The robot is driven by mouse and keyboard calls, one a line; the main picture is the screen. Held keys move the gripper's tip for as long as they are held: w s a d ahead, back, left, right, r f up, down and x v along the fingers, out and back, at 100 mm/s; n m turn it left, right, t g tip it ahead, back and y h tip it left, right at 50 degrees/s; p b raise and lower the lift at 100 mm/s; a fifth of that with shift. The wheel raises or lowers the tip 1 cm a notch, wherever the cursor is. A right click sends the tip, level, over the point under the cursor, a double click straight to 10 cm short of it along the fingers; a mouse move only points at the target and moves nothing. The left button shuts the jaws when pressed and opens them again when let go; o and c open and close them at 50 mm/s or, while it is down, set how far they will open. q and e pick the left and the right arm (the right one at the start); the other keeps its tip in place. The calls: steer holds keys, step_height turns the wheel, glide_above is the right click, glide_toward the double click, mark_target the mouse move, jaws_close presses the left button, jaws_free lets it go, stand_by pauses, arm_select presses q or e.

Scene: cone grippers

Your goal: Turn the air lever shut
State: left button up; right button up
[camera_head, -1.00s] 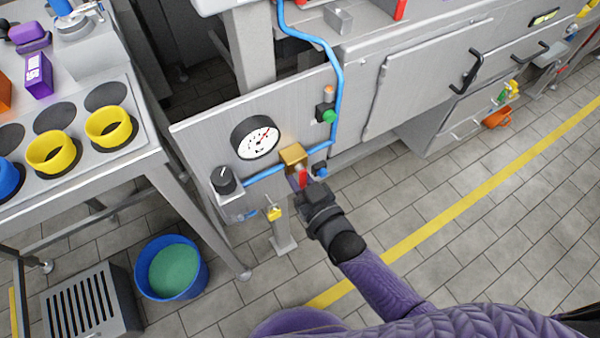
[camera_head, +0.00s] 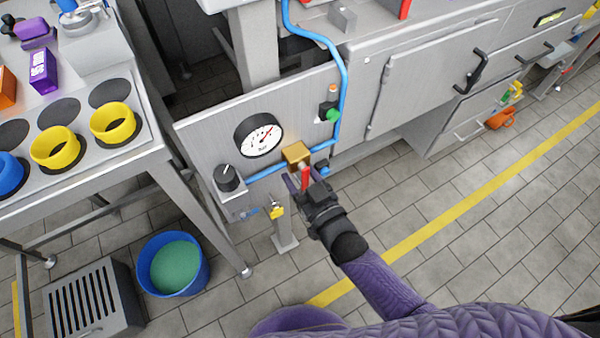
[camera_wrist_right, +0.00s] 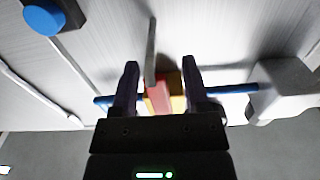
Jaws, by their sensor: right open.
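The air lever (camera_head: 305,177) is a short red handle hanging down from a brass valve block (camera_head: 296,153) on the blue air pipe. In the right wrist view the red lever (camera_wrist_right: 158,97) lies between my two fingers, with the brass block (camera_wrist_right: 178,92) behind it. My right gripper (camera_head: 301,184) is at the lever, and its fingers are apart. In the wrist view, the gripper (camera_wrist_right: 160,72) shows a gap on both sides of the lever, so it is not clamped. My left gripper is in neither view.
The panel carries a pressure gauge (camera_head: 258,135), a black knob (camera_head: 227,177) and a green button (camera_head: 333,115). A yellow tag (camera_head: 277,212) hangs below. A blue bucket (camera_head: 173,264) stands on the floor at left. Tiled floor is free to the right.

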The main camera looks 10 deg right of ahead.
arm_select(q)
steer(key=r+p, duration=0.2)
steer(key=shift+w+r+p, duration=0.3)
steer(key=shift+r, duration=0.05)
arm_select(e)
steer(key=v, duration=0.9)
steer(key=shift+s, duration=0.3)
steer(key=shift+d, duration=0.1)
steer(key=s+d+f+g+h+p, duration=0.2)
steer(key=s+d+f+g+h, duration=0.25)
steer(key=s+f+g, duration=0.55)
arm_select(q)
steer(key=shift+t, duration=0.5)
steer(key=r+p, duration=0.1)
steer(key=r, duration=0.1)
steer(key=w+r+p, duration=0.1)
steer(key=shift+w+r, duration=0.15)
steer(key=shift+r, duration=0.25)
arm_select(e)
steer(key=s+d+f+g, duration=0.2)
steer(key=s+f, duration=0.1)
steer(key=s, duration=0.4)
steer(key=s+d+f+g+h, duration=0.1)
steer(key=s+d+f+g, duration=0.1)
steer(key=s, duration=0.6)
steer(key=s+d+f+m+g+h, duration=0.1)
steer(key=s+d+f+g, duration=0.2)
steer(key=s, duration=0.4)
steer(key=shift+s+d+f+g, duration=0.25)
steer(key=shift+d+f+g, duration=0.05)
